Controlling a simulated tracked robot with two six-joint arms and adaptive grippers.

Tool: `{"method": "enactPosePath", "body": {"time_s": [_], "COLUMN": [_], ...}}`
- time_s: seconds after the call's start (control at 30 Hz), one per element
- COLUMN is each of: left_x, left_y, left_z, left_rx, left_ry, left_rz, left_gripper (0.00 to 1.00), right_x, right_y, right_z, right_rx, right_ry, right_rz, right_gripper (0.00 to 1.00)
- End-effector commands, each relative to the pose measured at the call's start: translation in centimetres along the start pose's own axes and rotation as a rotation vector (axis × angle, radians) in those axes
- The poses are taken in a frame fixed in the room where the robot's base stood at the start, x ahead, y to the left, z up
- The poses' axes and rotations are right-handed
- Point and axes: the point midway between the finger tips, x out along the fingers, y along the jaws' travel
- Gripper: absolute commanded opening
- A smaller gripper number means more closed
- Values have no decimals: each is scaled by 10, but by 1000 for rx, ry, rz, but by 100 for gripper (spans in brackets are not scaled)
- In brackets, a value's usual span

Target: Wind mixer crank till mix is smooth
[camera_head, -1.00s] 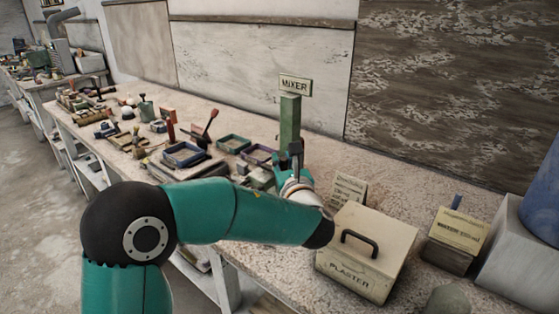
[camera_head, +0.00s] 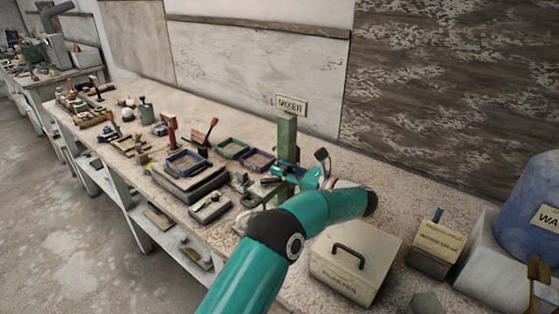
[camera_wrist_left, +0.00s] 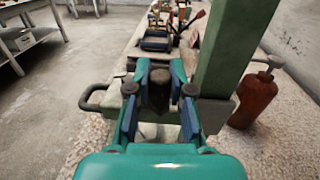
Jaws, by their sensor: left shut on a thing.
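The mixer's green post (camera_head: 287,135) stands on the bench with a MIXER sign (camera_head: 291,104) on top. The post also shows in the wrist view (camera_wrist_left: 232,50). My left gripper (camera_head: 282,171) is at the post, with its arm coming from the bottom. In the wrist view, its teal and blue fingers (camera_wrist_left: 158,82) are shut on a dark upright grip (camera_wrist_left: 158,92), which looks like the crank handle. The rest of the crank is mostly hidden by the gripper. The mix cannot be seen.
A PLASTER box (camera_head: 350,262) with a black handle stands right of the arm. Beyond it are a small labelled box (camera_head: 434,247) and a blue water container (camera_head: 535,210). Trays (camera_head: 187,163) and tools crowd the bench to the left. A red bottle (camera_wrist_left: 254,100) stands beside the post.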

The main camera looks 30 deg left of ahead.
Motion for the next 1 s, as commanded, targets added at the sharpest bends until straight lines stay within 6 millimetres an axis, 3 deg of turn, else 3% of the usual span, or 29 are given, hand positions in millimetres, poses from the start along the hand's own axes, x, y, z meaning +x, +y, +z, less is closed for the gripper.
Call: {"method": "enactPosePath", "body": {"time_s": [0.03, 0.3, 0.87, 0.9, 1.0], "left_x": [-2, 1, 2, 2, 2], "left_y": [-3, -5, -6, -6, -6], "left_z": [4, 2, 2, 2, 1], "left_rx": [-1, -1, -4, -4, -3], "left_ry": [-1, -2, -3, -3, -2], "left_rz": [10, 75, 92, 91, 94], "left_gripper": [0, 0, 0, 27, 44], "right_x": [-8, -21, -23, -23, -23], "right_y": [-3, -8, -8, -8, -8], "right_z": [0, 0, 0, 0, 0], "right_rx": [0, 0, 0, 0, 0], "right_ry": [0, 0, 0, 0, 0], "right_rz": [0, 0, 0, 0, 0], "right_gripper": [82, 82, 82, 82, 82]}}
